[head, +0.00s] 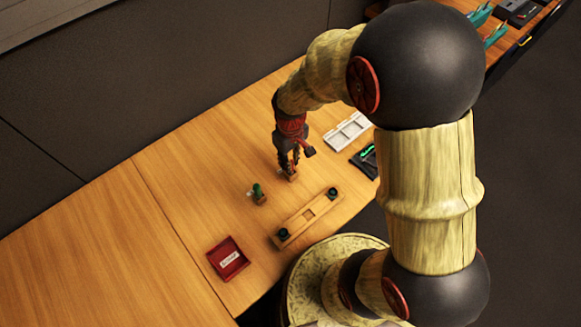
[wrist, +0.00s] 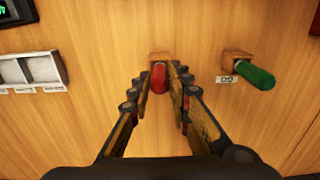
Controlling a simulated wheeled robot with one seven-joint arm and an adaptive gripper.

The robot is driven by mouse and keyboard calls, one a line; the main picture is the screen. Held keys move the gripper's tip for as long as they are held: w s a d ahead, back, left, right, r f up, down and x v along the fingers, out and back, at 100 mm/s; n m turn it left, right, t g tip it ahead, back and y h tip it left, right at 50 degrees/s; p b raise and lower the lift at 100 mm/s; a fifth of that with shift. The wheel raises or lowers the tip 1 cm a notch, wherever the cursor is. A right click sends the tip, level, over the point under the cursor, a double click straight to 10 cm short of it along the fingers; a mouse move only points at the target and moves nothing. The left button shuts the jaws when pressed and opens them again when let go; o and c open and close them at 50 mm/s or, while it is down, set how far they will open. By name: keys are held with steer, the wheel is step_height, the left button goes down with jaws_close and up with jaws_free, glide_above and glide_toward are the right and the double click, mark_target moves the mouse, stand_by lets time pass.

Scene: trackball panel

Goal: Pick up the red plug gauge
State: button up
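The red plug gauge (wrist: 158,76) stands in a small wooden block (wrist: 160,57) on the table, between the fingers of my gripper in the wrist view. My gripper (wrist: 160,72) is open, with a finger on either side of the red gauge; a small gap shows at each side. In the head view my gripper (head: 290,170) points down at the block (head: 291,175), and its fingers mostly hide the red gauge.
A green plug gauge (wrist: 257,76) stands in its own labelled block beside the red one. A wooden fixture with two dark knobs (head: 308,215), a red tray (head: 228,262) and a white compartment tray (head: 347,131) are on the table. Bare table lies to the left.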

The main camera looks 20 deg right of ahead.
jaws_close()
stand_by(0.3)
steer(key=shift+r, duration=0.55)
step_height(320, 180, up, 2)
steer(key=shift+r+p, duration=0.2)
steer(key=shift+p, duration=0.3)
steer(key=s+r+p, duration=0.3)
steer(key=s+r, duration=0.6)
steer(key=s, duration=0.5)
steer(key=shift+d+r+p, duration=0.2)
steer(key=shift+d+p, duration=0.2)
